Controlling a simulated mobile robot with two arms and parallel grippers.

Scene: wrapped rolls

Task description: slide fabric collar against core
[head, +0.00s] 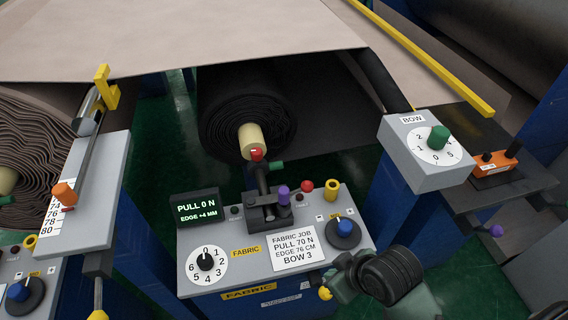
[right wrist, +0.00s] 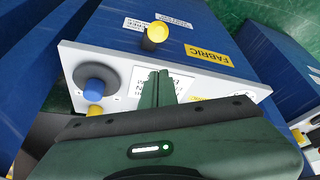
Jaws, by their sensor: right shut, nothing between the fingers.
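The black fabric roll (head: 240,105) lies under the wide sheet, with its cream core (head: 250,138) sticking out toward me. A red-tipped piece (head: 257,154) sits at the core's end, above a black mount (head: 268,207) on the console. A green handle (head: 277,167) and a purple knob (head: 283,196) stand there. I cannot tell for certain which part is the collar. My right gripper (head: 338,270) is shut and empty near the console's front right corner, away from the core. Its closed fingers (right wrist: 158,88) show over the panel in the right wrist view. My left gripper is not in view.
The console panel (head: 225,248) carries a display (head: 196,210) reading "PULL 0 N, EDGE +4 MM", a dial (head: 206,262) and a blue knob (head: 344,226). A bow box (head: 425,165) stands at right. A scale stand (head: 95,185) stands at left. A yellow knob (right wrist: 155,36) is near my fingers.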

